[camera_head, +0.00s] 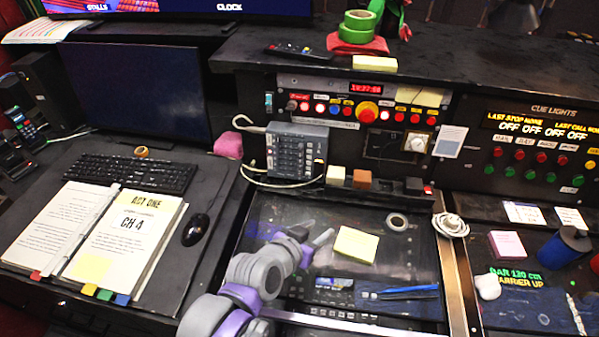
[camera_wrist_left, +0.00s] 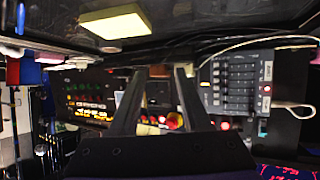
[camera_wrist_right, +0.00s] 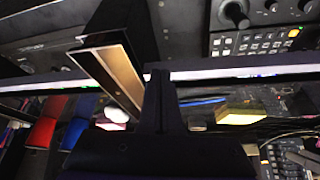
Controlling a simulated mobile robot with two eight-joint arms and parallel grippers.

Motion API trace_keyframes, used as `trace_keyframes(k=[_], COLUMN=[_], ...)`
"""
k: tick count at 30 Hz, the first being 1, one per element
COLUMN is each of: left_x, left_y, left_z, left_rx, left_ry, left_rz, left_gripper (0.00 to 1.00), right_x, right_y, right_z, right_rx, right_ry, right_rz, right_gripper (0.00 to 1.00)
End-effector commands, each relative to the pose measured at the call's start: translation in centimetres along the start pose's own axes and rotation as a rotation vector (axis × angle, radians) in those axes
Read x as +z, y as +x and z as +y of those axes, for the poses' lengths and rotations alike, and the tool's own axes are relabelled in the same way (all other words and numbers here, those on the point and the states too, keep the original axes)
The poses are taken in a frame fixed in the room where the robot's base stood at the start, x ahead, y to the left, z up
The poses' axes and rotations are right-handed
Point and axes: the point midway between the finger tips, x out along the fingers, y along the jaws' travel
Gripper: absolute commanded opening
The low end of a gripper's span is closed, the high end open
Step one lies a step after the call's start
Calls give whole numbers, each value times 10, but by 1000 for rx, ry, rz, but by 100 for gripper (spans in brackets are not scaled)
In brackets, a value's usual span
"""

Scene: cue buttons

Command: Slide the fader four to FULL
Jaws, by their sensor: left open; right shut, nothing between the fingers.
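The fader box (camera_head: 297,150), a small grey panel with several slider rows, sits against the back ledge left of centre. It also shows at the right of the left wrist view (camera_wrist_left: 240,82). I cannot read which row is fader four or where its knob stands. My left gripper (camera_head: 316,238) is open and empty, in front of and below the box, apart from it. In the left wrist view its two fingers (camera_wrist_left: 161,76) stand apart with nothing between them. My right gripper (camera_wrist_right: 158,85) is shut and empty in its wrist view; the head view does not show it.
A yellow note pad (camera_head: 355,245) lies right of my left gripper. Cream and brown blocks (camera_head: 361,179) stand right of the box. A cable (camera_head: 255,180) loops at its left. A red-button panel (camera_head: 367,112) is above; a tape roll (camera_head: 397,222) lies on the desk.

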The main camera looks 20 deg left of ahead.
Motion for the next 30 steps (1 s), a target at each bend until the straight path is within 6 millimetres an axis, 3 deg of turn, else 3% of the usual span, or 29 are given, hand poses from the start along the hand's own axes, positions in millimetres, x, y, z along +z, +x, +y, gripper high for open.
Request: trace_keyframes(k=[1,4,7,12,19,30], left_x=[0,-22,-34,-38,-46,-79], left_y=[15,28,32,30,36,87], left_z=[-7,-27,-54,-89,-103,-128], left_rx=[-18,-97,-207,-364,-410,-408], left_ry=[-2,-6,-18,-40,-45,-45], left_rz=[93,277,410,519,540,539], left_gripper=[48,48,48,48,48,48], right_x=[16,28,37,44,45,44], right_y=[18,32,44,54,55,54], right_z=[0,0,0,0,0,0], right_rx=[0,0,0,0,0,0], right_ry=[0,0,0,0,0,0], right_rz=[-12,-20,-26,-30,-30,-30], right_gripper=[0,0,0,0,0,0])
